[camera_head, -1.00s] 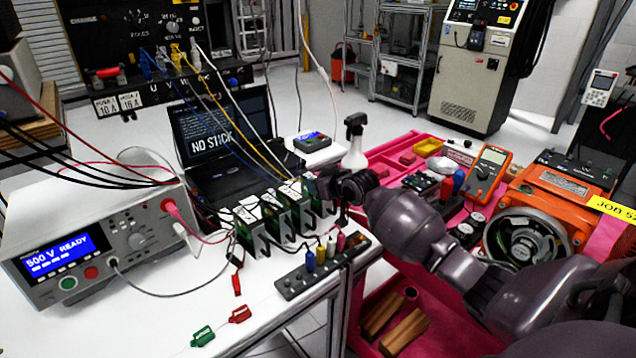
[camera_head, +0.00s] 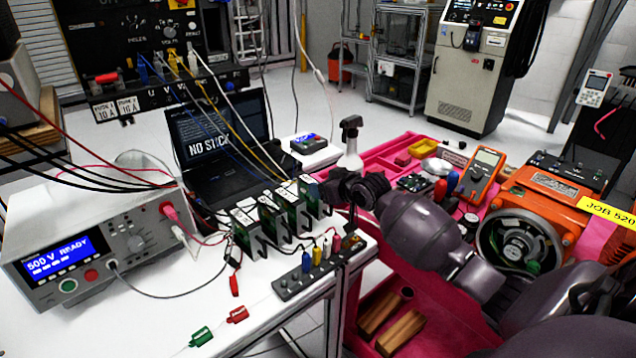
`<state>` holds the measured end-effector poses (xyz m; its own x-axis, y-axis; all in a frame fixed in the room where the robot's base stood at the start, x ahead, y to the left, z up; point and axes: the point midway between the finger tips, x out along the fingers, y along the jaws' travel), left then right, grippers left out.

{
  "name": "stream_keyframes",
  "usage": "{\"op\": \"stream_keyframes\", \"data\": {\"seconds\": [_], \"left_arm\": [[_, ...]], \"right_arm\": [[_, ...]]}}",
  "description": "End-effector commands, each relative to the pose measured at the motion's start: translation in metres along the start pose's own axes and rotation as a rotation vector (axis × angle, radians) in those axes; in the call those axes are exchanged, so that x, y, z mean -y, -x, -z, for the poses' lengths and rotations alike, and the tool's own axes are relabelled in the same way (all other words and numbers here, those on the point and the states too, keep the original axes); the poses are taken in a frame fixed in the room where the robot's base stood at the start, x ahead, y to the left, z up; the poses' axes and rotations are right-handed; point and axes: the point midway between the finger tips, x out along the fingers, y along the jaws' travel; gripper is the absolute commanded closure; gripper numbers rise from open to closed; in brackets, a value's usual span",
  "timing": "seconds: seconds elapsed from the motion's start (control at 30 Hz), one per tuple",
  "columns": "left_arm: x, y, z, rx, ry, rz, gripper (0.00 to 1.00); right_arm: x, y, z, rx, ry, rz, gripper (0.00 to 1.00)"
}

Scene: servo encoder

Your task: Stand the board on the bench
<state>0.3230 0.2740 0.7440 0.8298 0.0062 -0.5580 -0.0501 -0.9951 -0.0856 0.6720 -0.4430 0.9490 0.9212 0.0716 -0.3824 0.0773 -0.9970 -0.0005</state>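Several green circuit boards with white labels stand upright in a row on the white bench (camera_head: 150,318). The nearest board (camera_head: 246,232) is at the row's left end. The far-end board (camera_head: 310,196) stands close to my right gripper (camera_head: 336,190), which comes in from the right at the bench's right edge. A thin dark finger points down from it. The gripper is small and dark here, so I cannot tell whether its fingers touch that board or how far apart they are. Another circuit board (camera_head: 415,183) lies in the pink cart (camera_head: 398,278). My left gripper is out of view.
A grey terminal strip (camera_head: 302,280) with coloured plugs and leads lies in front of the boards. A tester reading 500 V READY (camera_head: 95,240) stands at left, a laptop (camera_head: 222,140) behind. A spray bottle (camera_head: 350,145), multimeter (camera_head: 482,172) and orange motor unit (camera_head: 545,205) are at right.

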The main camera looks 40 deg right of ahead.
Motion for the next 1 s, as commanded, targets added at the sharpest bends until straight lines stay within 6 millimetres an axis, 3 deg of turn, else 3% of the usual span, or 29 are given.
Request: {"op": "stream_keyframes", "data": {"seconds": [0.2, 0.4, 1.0], "left_arm": [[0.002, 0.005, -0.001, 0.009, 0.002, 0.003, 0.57], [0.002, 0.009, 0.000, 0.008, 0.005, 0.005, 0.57], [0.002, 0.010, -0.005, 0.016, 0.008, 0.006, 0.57]], "right_arm": [[0.000, 0.041, 0.002, -0.002, 0.002, 0.000, 0.39], [0.000, 0.064, 0.001, -0.001, 0.001, 0.000, 0.39], [0.000, 0.072, 0.000, 0.000, 0.000, 0.001, 0.39]]}}
